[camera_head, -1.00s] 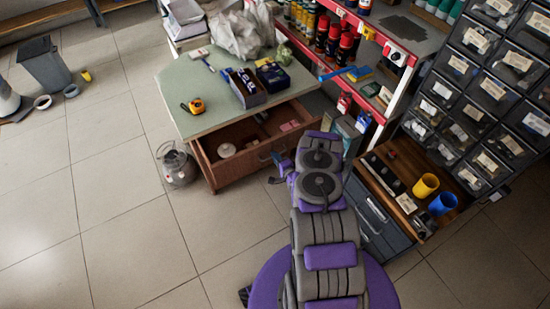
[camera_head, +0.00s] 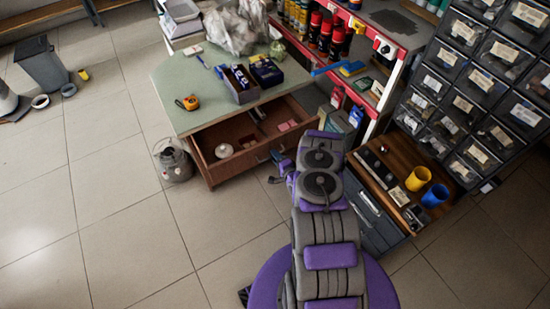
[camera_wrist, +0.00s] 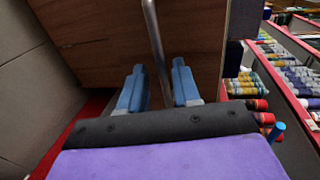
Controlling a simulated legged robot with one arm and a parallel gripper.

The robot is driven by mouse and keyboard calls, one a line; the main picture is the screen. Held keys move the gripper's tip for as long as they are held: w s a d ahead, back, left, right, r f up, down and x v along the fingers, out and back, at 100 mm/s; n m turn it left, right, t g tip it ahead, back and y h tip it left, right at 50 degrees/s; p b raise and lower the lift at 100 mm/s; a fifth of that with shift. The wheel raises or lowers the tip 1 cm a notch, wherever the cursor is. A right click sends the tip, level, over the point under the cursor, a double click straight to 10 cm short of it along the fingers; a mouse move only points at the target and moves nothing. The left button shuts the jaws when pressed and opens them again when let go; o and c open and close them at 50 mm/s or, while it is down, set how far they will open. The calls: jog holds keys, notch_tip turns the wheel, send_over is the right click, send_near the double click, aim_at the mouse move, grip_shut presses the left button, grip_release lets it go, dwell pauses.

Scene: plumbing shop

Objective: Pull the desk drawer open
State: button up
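The desk (camera_head: 165,75) has a pale green top and stands at upper middle in the head view. Its brown wooden drawer (camera_head: 238,166) is pulled well out, with its inside showing. In the wrist view, the wooden drawer front (camera_wrist: 95,35) fills the upper middle. A thin metal bar handle (camera_wrist: 155,40) runs down between the two blue fingers of my gripper (camera_wrist: 158,88). The fingers stand apart, with gaps visible on both sides of the bar. In the head view, my gripper (camera_head: 279,157) is at the drawer front, partly hidden by my arm.
A grey metal kettle-like can (camera_head: 174,163) stands on the floor left of the drawer. A wooden-topped cabinet with a yellow cup (camera_head: 418,178) and a blue cup (camera_head: 435,195) is at right, below dark parts bins (camera_head: 490,90). The tiled floor at left is open.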

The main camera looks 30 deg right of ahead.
jog(key=shift+a, duration=0.3)
jog(key=p+v, duration=0.5)
jog(key=v, duration=1.2)
jog(key=shift+s+d+p, duration=0.15)
jog(key=shift+s+p, duration=0.05)
jog(key=shift+p, duration=0.1)
jog(key=shift+w, duration=0.1)
